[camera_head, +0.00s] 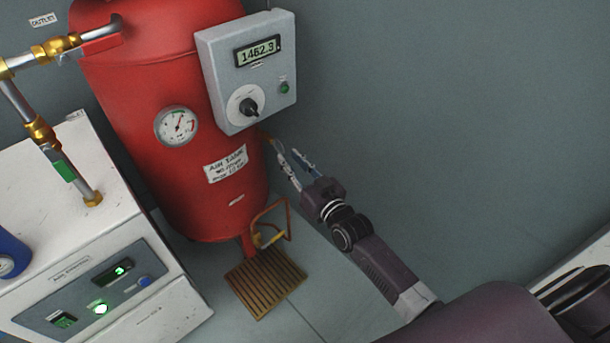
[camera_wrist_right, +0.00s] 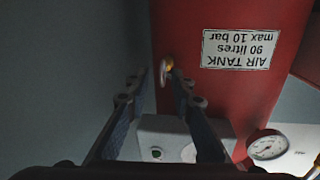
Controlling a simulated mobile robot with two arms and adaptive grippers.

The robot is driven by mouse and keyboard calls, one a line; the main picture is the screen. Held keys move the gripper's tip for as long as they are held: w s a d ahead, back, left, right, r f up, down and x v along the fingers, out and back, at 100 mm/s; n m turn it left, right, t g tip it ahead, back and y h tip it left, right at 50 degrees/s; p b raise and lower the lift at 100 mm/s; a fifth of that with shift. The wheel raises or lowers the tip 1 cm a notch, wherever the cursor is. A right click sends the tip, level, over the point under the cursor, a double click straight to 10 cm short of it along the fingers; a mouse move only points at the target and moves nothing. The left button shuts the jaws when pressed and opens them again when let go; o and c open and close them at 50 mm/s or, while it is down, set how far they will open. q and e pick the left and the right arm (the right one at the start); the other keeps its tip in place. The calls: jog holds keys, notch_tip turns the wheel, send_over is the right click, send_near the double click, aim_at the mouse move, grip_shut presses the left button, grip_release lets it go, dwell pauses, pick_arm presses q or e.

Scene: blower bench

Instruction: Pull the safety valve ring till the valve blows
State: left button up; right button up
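The red air tank (camera_head: 180,130) stands at the left of centre in the head view. A small brass fitting (camera_head: 267,137), seemingly the safety valve, sticks out of its right side below the grey control box. In the right wrist view the brass fitting (camera_wrist_right: 166,66) and a pale ring-like end (camera_wrist_right: 163,74) show between the fingertips. My right gripper (camera_head: 289,152) is open, its fingers (camera_wrist_right: 160,82) pointing at the fitting and apart from each other. I cannot tell whether a finger touches the ring. My left gripper is not in view.
The grey control box (camera_head: 246,70) with display and knob hangs close above my right gripper. A pressure gauge (camera_head: 176,126) sits on the tank. A drain pipe (camera_head: 286,214) and slatted grate (camera_head: 265,283) are below. A white machine (camera_head: 90,250) stands left. The wall side is clear.

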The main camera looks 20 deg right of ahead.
jog(key=s+d, duration=0.1)
jog(key=s, duration=0.7)
jog(key=shift+d, duration=0.3)
jog(key=shift+s, duration=0.1)
